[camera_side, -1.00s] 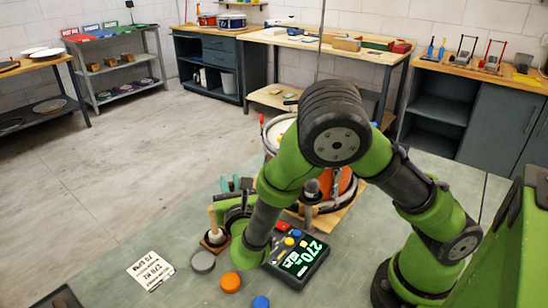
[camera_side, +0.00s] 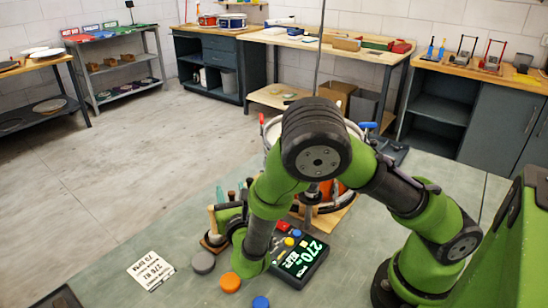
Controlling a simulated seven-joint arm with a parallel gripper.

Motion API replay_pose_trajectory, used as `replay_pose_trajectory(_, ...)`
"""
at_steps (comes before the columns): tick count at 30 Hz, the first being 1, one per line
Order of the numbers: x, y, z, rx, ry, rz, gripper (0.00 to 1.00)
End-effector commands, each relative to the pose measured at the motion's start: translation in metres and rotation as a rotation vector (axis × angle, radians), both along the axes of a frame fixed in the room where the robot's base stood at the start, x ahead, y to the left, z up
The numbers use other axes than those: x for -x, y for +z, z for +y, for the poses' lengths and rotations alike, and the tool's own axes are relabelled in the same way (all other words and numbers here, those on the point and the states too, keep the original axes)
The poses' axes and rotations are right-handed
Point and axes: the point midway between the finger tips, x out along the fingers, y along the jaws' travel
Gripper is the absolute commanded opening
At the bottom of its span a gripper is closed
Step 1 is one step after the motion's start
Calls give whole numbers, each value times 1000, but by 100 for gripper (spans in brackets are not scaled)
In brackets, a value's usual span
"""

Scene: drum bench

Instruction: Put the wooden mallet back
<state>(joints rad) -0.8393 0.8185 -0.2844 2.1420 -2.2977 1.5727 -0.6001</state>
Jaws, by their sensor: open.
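A light wooden handle (camera_side: 212,219) stands upright on a small brown base (camera_side: 212,244), left of my arm in the side view. It looks like the wooden mallet's handle, but its head cannot be made out. My gripper (camera_side: 222,210) is open, with its dark jaws right beside the upper handle. I cannot tell whether they surround or touch it. My forearm hides part of the area to the right. The drum (camera_side: 270,130) stands behind my arm, mostly hidden by it.
A display box (camera_side: 301,258) with coloured buttons sits right of my forearm. A grey disc (camera_side: 203,262), an orange disc (camera_side: 229,282), a blue disc (camera_side: 261,302) and a printed card (camera_side: 151,270) lie in front. Teal-handled tools (camera_side: 220,194) stand just behind my gripper.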

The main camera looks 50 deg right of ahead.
Motion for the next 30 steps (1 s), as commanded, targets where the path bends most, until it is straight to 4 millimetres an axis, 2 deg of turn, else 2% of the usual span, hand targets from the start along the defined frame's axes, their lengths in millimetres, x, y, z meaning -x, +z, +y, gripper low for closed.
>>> replay_pose_trajectory(5,6,3,6,0,3,0,45)
replay_pose_trajectory(15,63,3,47,0,7,1,45)
replay_pose_trajectory(21,88,3,65,-1,2,0,45)
replay_pose_trajectory(30,98,3,71,0,0,0,45)
